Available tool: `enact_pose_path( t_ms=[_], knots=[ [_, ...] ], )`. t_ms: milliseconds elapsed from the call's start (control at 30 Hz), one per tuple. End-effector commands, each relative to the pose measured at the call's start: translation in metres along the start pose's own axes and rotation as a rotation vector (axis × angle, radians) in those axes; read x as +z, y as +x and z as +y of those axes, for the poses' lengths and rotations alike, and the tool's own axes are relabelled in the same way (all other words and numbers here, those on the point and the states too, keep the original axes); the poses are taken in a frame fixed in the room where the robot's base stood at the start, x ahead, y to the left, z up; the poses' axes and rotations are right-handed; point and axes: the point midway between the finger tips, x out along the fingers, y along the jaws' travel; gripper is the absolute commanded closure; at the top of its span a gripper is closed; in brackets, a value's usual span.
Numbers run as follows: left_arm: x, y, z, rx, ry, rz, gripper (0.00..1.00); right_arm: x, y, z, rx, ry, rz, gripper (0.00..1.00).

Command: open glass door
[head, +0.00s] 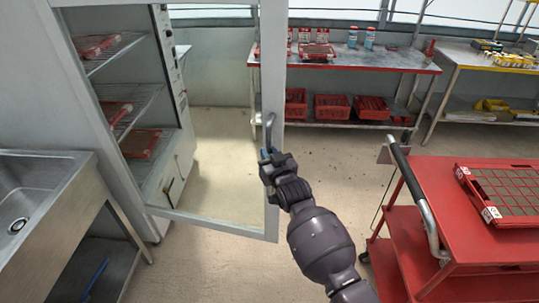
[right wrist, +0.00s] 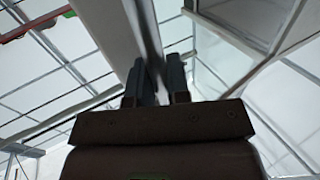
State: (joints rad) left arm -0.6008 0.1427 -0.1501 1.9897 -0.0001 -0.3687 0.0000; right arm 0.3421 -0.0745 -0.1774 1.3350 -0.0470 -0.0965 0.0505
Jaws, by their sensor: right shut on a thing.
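The glass door (head: 269,90) has a pale frame and stands swung out from the shelved cabinet (head: 172,75), whose inside shows through the pane. Its handle (head: 269,128) is a grey vertical bar on the right stile. My right gripper (head: 268,157) is shut on the lower part of the handle. In the right wrist view the two dark fingers (right wrist: 155,85) sit on either side of the handle bar (right wrist: 150,45), beside the door's stile (right wrist: 112,35). My left gripper is not in view.
A metal sink (head: 35,195) stands at the left, close to the door's hinge side. A red cart (head: 420,240) with a red tray (head: 463,180) stands at the right. Bare floor lies between the door and cart.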

Motion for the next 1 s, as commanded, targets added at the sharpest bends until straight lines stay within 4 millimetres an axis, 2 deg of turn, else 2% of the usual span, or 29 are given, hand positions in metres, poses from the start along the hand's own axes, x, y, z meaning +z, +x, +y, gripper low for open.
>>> enact_pose_path(
  t_ms=[67,100,233,500,667,1000],
  knots=[
    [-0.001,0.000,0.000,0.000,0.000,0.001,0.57,-0.005,0.002,-0.006,-0.008,0.003,0.011,1.00],
    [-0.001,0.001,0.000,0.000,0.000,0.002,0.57,-0.005,0.002,-0.006,-0.008,0.003,0.011,0.77],
    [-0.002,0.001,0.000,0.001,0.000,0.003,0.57,-0.004,0.001,-0.004,-0.006,0.002,0.008,0.59],
    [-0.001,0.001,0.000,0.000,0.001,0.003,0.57,-0.001,0.000,-0.001,-0.002,0.000,0.003,0.59],
    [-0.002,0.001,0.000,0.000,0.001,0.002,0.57,0.000,-0.010,0.000,0.000,0.000,0.002,0.59],
    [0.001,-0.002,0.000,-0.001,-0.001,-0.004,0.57,0.000,-0.063,-0.001,-0.002,0.001,0.003,0.59]
  ],
)
